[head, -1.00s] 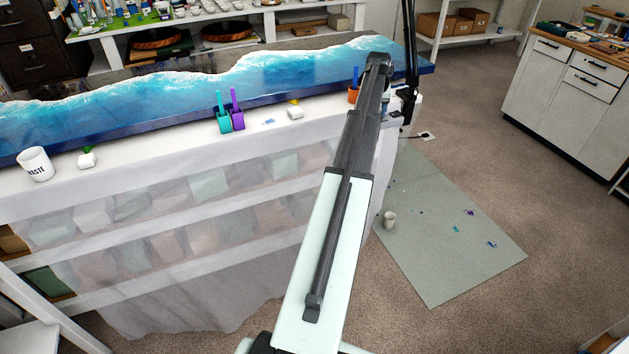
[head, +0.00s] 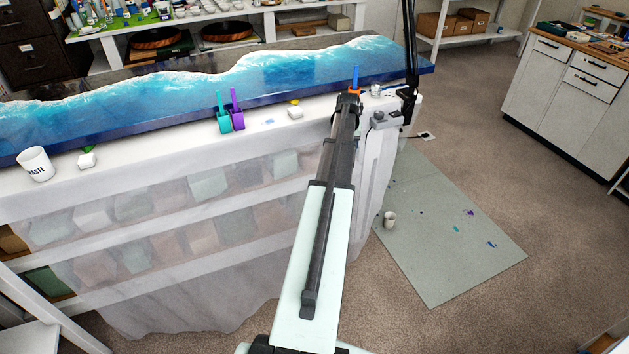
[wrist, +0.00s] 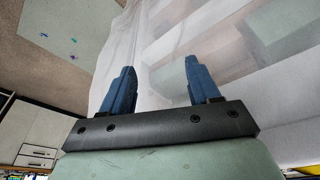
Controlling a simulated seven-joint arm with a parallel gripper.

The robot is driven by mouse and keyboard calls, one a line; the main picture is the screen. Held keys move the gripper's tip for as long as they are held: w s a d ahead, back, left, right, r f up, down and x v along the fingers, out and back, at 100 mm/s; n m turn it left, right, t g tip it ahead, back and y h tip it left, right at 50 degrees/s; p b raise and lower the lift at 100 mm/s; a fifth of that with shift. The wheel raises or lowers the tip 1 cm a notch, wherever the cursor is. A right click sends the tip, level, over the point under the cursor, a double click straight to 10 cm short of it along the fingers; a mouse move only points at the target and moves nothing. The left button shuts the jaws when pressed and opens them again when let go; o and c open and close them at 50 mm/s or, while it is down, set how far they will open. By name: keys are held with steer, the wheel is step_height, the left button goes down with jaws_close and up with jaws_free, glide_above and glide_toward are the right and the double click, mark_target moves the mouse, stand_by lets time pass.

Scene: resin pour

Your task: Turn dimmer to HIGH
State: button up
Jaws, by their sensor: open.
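A small grey box with a dark knob-like part on top, which looks like the dimmer (head: 383,120), sits on the right end of the white-covered table, beside a black stand. Its markings are too small to read. My arm's far end is to the left of it in the head view, apart from it in the picture. My gripper (wrist: 161,65) shows in the wrist view with two blue fingers spread apart and nothing between them. Translucent sheeting (wrist: 235,70) lies beyond the fingers. The gripper itself is hidden in the head view, and the dimmer is not seen in the wrist view.
A blue resin slab (head: 200,85) runs along the table. Teal and purple cups (head: 231,121), a waste cup (head: 35,164) and an orange cup (head: 354,88), partly hidden by my arm, stand near its front. The black stand (head: 411,60) rises at the right end.

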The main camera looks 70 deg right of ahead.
steer(key=w+a+f+n+y, duration=0.1)
steer(key=w+a+f, duration=0.6)
steer(key=a+f, duration=0.3)
steer(key=shift+w+a+f, duration=0.2)
steer(key=shift+w+a, duration=0.2)
steer(key=shift+a, duration=0.15)
step_height(320, 180, up, 32)
steer(key=n+y, duration=0.2)
steer(key=n, duration=0.3)
glide_above(380, 113)
steer(key=shift+g, duration=0.3)
step_height(380, 113, down, 13)
steer(key=shift+w+d+f, duration=0.1)
steer(key=shift+f, duration=0.1)
steer(key=shift+c, duration=0.2)
